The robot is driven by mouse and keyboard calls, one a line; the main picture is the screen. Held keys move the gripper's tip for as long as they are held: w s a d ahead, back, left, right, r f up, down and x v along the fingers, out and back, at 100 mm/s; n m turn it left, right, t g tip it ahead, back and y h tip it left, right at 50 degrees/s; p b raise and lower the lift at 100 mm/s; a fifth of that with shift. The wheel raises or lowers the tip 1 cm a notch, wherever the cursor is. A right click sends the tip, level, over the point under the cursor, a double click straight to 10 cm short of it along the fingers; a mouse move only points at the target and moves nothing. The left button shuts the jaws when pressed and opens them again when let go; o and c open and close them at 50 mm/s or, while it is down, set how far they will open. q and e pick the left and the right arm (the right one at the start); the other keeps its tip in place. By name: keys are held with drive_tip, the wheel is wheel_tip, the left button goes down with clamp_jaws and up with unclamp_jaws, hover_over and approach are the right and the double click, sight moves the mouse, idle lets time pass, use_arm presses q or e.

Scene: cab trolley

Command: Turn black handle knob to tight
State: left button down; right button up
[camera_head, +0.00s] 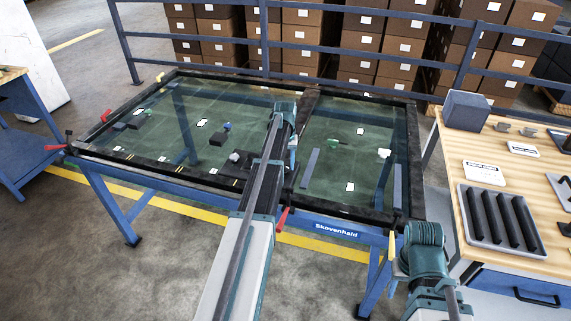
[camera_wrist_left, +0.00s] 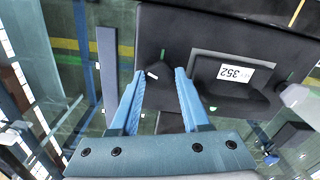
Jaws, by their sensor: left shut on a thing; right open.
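My left arm reaches over the glass-topped frame in the head view, its gripper (camera_head: 283,178) low by the near rail and largely hidden by the arm. In the left wrist view, the blue fingers (camera_wrist_left: 160,100) of my left gripper stand apart around a dark piece, shut on it. This looks like the black handle knob (camera_wrist_left: 168,122), mostly hidden between the fingers.
The glass panel (camera_head: 340,120) carries several small blocks and tags. A red lever (camera_head: 283,218) and a yellow lever (camera_head: 392,246) are at the near edge. A wooden bench (camera_head: 455,160) with a ribbed tray (camera_head: 470,235) stands right. Blue rails (camera_head: 330,43) and boxes are behind.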

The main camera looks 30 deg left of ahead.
sight(285, 166)
use_arm(q)
drive_tip(key=m, duration=0.7)
drive_tip(key=shift+a, duration=0.1)
drive_tip(key=m, duration=0.6)
drive_tip(key=shift+m, duration=0.4)
drive_tip(key=shift+c, duration=1.9)
unclamp_jaws()
drive_tip(key=shift+r, duration=0.15)
wheel_tip(285, 166, up, 14)
drive_tip(key=p, duration=1.4)
drive_tip(key=shift+f, duration=0.2)
